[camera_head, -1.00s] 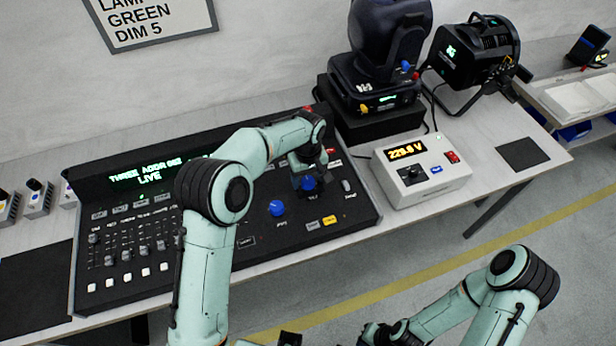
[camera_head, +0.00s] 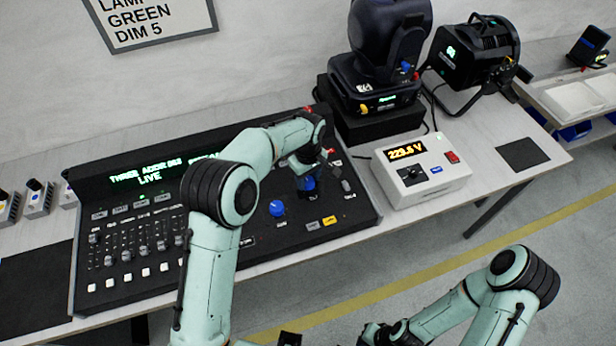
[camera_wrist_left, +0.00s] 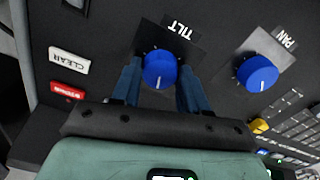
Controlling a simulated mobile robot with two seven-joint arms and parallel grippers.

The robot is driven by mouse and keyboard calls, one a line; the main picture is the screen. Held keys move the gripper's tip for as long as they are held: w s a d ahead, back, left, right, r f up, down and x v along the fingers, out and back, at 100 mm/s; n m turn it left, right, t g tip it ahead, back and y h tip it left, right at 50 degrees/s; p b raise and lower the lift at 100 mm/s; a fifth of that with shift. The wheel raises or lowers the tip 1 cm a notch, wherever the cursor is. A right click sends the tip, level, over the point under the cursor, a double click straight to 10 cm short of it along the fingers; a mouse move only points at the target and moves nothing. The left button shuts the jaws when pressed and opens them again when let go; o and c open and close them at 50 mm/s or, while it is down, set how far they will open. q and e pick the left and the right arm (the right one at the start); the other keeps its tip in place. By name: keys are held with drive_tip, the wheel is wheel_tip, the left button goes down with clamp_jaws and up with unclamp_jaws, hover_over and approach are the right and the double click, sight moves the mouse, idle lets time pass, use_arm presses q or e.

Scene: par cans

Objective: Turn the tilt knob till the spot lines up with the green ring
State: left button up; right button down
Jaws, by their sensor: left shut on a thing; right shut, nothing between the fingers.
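The blue tilt knob (camera_wrist_left: 160,68) sits on the dark console beside its TILT label. In the head view the knob (camera_head: 307,184) is partly covered by my left gripper. My left gripper (camera_wrist_left: 161,88) points down at the console, with one blue finger on each side of the tilt knob, shut on it. A pale mark line shows on the knob's top. My right gripper (camera_head: 372,335) is low at the bottom edge, shut and empty, away from the console and partly cut off. Neither the light spot nor the green ring is in view.
The blue PAN knob (camera_wrist_left: 256,74) is beside the tilt knob; it also shows in the head view (camera_head: 277,208). The lit display (camera_head: 150,178) and several faders are on the left. A moving-head lamp (camera_head: 385,50) and a white meter box (camera_head: 420,170) stand to the right.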

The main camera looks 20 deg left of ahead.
sight(308, 181)
use_arm(q)
drive_tip(key=n, duration=0.3)
drive_tip(key=shift+n, duration=0.3)
drive_tip(key=shift+n+p, duration=0.4)
drive_tip(key=shift+n, duration=1.5)
use_arm(e)
drive_tip(key=shift+w+r, duration=0.35)
drive_tip(key=shift+r, duration=0.2)
use_arm(q)
drive_tip(key=o, duration=1.1)
drive_tip(key=shift+c, duration=0.2)
wheel_tip(308, 181, up, 13)
drive_tip(key=p, duration=0.1)
drive_tip(key=shift+r, duration=0.2)
use_arm(e)
drive_tip(key=shift+w+r, duration=0.75)
drive_tip(key=shift+r, duration=0.15)
